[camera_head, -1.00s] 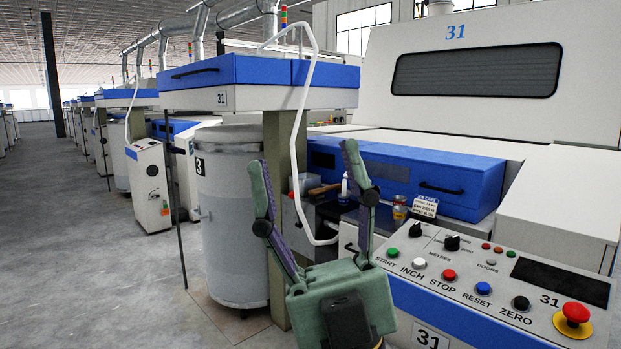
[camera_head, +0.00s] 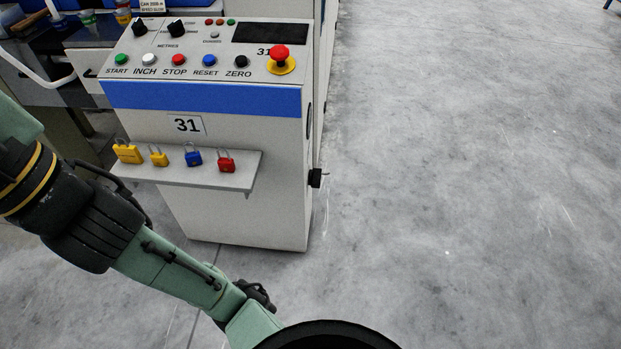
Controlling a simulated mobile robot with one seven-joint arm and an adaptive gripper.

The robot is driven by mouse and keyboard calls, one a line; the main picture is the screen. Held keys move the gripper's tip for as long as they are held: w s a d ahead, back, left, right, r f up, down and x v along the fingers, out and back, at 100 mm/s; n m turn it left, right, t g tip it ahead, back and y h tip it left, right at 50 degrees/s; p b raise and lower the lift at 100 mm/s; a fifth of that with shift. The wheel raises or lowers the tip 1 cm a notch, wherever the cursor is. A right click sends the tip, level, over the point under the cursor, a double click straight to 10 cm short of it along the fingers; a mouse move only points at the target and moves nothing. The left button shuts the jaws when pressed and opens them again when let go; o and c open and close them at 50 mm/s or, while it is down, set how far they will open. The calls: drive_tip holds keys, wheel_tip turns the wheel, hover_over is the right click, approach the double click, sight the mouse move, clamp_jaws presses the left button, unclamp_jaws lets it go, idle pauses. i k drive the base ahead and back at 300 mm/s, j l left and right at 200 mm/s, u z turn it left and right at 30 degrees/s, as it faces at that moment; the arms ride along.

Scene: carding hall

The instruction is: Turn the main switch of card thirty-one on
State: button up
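My arm crosses the lower left in front of the cabinet; my gripper's fingers are not visible.
A shelf (camera_head: 240,180) juts from the cabinet front, holding several padlocks: yellow ones, a blue one (camera_head: 193,156) and a red one (camera_head: 226,162). Open concrete floor (camera_head: 460,180) lies to the right of the cabinet. Dark machine parts stand behind at the upper left.

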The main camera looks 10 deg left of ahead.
sight(314, 180)
drive_tip(key=l+u, duration=0.25)
drive_tip(key=l, duration=0.25)
drive_tip(key=l+u, duration=0.3)
drive_tip(key=l, duration=0.15)
drive_tip(key=i+z, duration=0.45)
drive_tip(key=i, duration=0.4)
